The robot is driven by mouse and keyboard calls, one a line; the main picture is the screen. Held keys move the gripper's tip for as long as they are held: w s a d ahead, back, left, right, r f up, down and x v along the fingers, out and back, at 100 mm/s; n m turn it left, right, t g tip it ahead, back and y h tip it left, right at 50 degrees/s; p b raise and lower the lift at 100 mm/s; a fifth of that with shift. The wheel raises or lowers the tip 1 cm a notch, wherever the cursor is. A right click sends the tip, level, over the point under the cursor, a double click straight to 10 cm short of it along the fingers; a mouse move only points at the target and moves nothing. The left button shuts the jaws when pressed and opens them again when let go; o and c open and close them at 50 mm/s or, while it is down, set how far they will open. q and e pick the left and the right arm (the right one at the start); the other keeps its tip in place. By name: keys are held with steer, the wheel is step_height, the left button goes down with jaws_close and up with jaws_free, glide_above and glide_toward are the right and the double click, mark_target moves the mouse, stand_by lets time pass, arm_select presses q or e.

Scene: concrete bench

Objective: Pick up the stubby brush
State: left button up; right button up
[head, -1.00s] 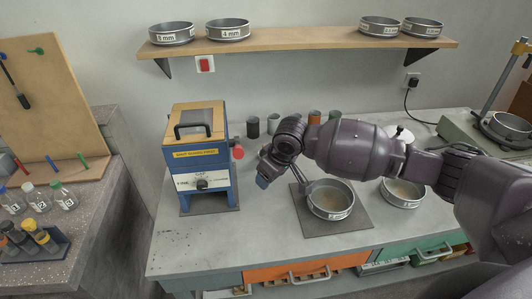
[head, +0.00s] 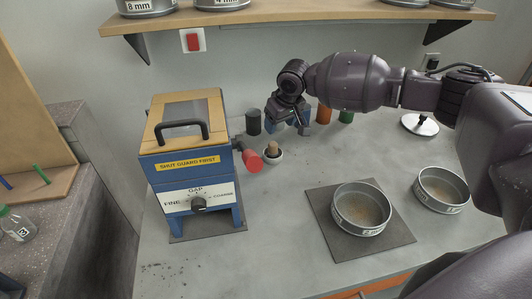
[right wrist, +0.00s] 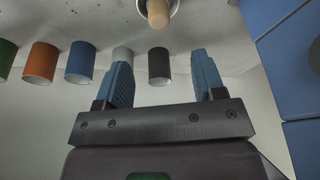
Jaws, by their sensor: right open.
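The stubby brush (head: 272,147) shows as a short wooden handle standing up from a small pale cup (head: 273,159), beside the blue machine. Its lower end is hidden in the cup. In the right wrist view the handle (right wrist: 158,14) and cup are at the top edge, beyond the fingertips. My right gripper (head: 289,124), with blue fingers, is open and empty. It hangs just behind and slightly right of the handle in the head view, apart from it. In the right wrist view its two fingers (right wrist: 163,72) are spread wide. My left gripper is out of view.
The blue machine (head: 190,178) with a red knob (head: 252,161) stands close left of the cup. Black (head: 254,122), orange (head: 323,113) and green (head: 346,115) cylinders line the wall. Sieve pans (head: 361,209) sit at right; a shelf (head: 300,21) runs above.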

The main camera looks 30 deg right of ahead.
mark_target(274, 144)
steer(key=b+x, duration=0.1)
steer(key=x, duration=0.4)
steer(key=shift+s+f, duration=0.1)
steer(key=shift+f, duration=0.6)
steer(key=b+x, duration=0.1)
steer(key=x, duration=0.3)
steer(key=shift+f+b, duration=0.15)
steer(key=shift+b, duration=0.15)
steer(key=shift+f, duration=0.3)
steer(key=shift+w, duration=0.25)
steer(key=c, duration=1)
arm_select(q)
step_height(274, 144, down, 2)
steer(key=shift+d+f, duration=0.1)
